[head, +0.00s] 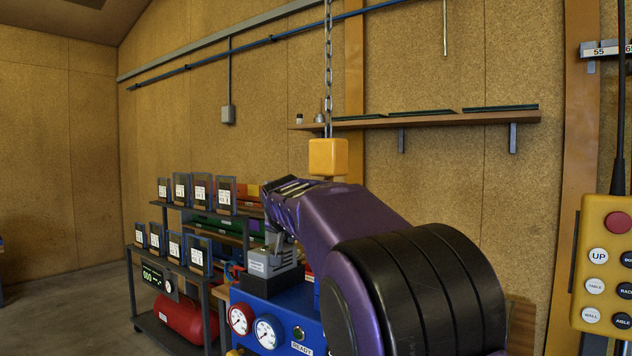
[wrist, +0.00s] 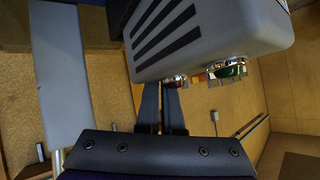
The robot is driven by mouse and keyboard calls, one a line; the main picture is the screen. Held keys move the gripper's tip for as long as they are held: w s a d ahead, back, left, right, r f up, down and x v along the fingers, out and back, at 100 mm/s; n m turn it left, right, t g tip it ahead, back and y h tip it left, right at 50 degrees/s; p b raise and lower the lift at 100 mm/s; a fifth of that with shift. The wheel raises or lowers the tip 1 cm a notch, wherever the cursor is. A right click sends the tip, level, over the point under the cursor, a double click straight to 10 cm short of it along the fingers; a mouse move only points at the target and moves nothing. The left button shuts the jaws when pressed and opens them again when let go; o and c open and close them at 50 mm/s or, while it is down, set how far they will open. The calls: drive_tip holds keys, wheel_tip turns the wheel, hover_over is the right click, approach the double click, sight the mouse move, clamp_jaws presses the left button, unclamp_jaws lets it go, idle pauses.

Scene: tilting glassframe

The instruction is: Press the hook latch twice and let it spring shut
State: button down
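A yellow hook block (head: 328,157) hangs from a chain (head: 327,70) in the middle of the head view. The hook and its latch below it are not visible; my purple arm covers that area. I cannot make out the latch in the wrist view. In the wrist view my gripper (wrist: 162,95) shows as two dark fingers side by side with a narrow gap, rising from a bolted plate. Their tips run up behind or against a grey slotted housing (wrist: 205,40), so I cannot tell whether they touch anything. The head view mostly hides the gripper.
A grey device (head: 268,264) stands on a blue gauge cabinet (head: 276,302) below my arm. A shelf rack (head: 213,309) with framed panels stands at left. A wall shelf (head: 440,118) runs behind. A yellow control pendant (head: 603,262) hangs at right.

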drive_tip(key=shift+s+d+r, duration=0.35)
drive_tip(key=shift+s+r, duration=0.35)
drive_tip(key=shift+s+d+r, duration=0.3)
drive_tip(key=shift+s+r, duration=0.35)
drive_tip(key=shift+r, duration=0.05)
drive_tip(key=shift+s+d+r, duration=0.35)
drive_tip(key=shift+s+r, duration=0.35)
drive_tip(key=shift+s+d+r, duration=0.25)
drive_tip(key=shift+s+r, duration=0.3)
drive_tip(key=shift+r, duration=0.05)
drive_tip(key=shift+s+d+r, duration=0.3)
drive_tip(key=shift+s+r, duration=0.25)
drive_tip(key=shift+s+d+r, duration=0.25)
drive_tip(key=shift+s+r, duration=0.3)
drive_tip(key=shift+r, duration=0.05)
drive_tip(key=shift+s+a+r+b, duration=0.15)
drive_tip(key=shift+s+a+b, duration=0.35)
drive_tip(key=shift+s+a, duration=0.4)
drive_tip(key=shift+s+a+r+b, duration=0.15)
drive_tip(key=shift+s+a+b, duration=0.45)
drive_tip(key=shift+s, duration=0.45)
